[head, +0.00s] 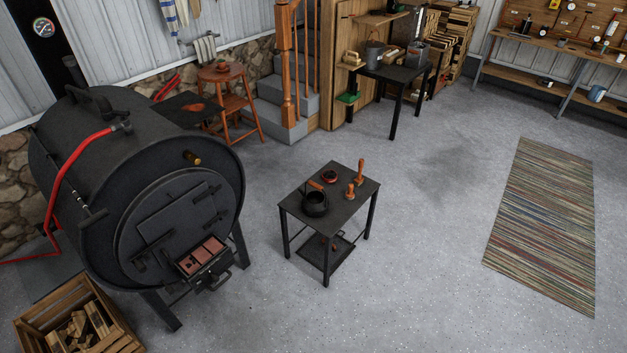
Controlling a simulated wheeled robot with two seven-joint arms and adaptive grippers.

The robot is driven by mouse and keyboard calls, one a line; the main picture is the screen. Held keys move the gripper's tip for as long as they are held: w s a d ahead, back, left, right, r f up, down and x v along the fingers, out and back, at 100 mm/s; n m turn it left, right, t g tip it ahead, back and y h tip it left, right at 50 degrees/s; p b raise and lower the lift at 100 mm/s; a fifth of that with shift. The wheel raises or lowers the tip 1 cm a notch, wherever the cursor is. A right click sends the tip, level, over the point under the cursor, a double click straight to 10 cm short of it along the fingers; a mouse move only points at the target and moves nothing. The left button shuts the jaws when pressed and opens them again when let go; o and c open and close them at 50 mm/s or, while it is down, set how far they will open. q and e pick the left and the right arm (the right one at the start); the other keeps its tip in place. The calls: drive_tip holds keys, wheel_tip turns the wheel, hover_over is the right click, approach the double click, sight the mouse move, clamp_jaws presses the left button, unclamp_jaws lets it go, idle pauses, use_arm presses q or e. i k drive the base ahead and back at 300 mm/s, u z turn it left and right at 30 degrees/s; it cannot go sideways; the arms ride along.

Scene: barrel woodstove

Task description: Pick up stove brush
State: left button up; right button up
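A small dark table (340,212) stands on the floor right of the barrel stove (130,190). On its top, toward the right, are two upright brown wooden-looking pieces, a taller one (361,171) at the back and a shorter one (350,190) in front. Either may be the stove brush; bristles are too small to make out. A black pot (316,204) with a brown handle stands at the left of the tabletop, and a small red-and-black round item (329,177) lies behind it. Neither of my grippers shows.
A wooden crate of split logs (78,325) sits at the lower left. A wooden stool (222,95) and stairs (279,105) are behind the stove. A black side table (393,74) and workbench (560,62) stand at the back. Floor around the striped rug (545,220) is clear.

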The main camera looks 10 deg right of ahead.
sight(359, 179)
drive_tip(key=z, duration=0.85)
drive_tip(key=i, duration=0.85)
drive_tip(key=z, duration=0.45)
drive_tip(key=i, duration=0.9)
drive_tip(key=u, duration=0.85)
drive_tip(key=i, duration=0.75)
drive_tip(key=u, duration=0.9)
